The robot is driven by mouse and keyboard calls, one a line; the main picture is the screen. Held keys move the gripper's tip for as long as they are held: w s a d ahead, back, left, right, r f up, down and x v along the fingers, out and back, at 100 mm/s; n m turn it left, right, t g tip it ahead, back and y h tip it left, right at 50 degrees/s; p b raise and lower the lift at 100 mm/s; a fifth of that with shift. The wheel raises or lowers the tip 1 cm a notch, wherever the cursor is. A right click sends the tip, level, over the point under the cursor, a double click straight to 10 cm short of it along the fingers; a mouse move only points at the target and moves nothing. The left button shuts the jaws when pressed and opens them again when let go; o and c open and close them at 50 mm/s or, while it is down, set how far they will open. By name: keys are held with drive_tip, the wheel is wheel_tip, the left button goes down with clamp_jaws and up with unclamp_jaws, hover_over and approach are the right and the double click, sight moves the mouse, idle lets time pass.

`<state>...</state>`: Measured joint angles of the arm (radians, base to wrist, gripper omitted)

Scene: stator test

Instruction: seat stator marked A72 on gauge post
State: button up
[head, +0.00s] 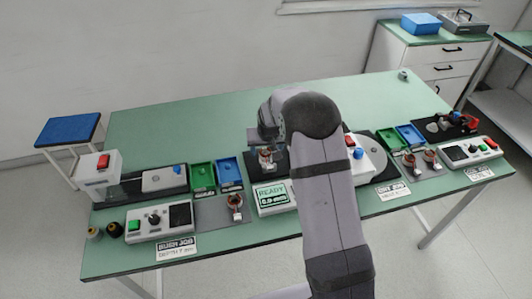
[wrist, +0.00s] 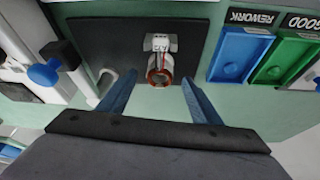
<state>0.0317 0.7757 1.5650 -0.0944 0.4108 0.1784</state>
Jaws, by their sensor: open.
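A stator (wrist: 158,72) with a copper winding ring and a white tag stands on a black plate (wrist: 100,38) in the wrist view. The tag appears upside down and seems to read A72. In the head view the stator (head: 267,157) shows below my gripper (head: 266,143), partly covered by my arm. My gripper (wrist: 159,82) is open, its two blue fingers apart on either side of the stator in the picture, without clear contact. Whether a post stands inside the stator is hidden. A display box (head: 271,197) reads READY 0.0 mm.
A blue REWORK tray (wrist: 240,52) and a green GOOD tray (wrist: 284,58) lie beside the plate. Another stator (head: 236,203) stands on a grey mat at left; two more (head: 409,163) stand at right. A machine with a blue knob (wrist: 44,74) is close by.

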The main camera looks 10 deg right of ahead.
drive_tip(key=shift+b+v, duration=0.55)
drive_tip(key=shift+v, duration=1.7)
drive_tip(key=shift+s+r, duration=0.1)
drive_tip(key=shift+s, duration=0.1)
drive_tip(key=s+a+g, duration=0.1)
drive_tip(key=s+g, duration=0.1)
drive_tip(key=s, duration=1.4)
drive_tip(key=s+a+r+n+g, duration=0.1)
drive_tip(key=s+g, duration=0.1)
drive_tip(key=s, duration=1.5)
drive_tip(key=shift+a+r+g+y, duration=0.3)
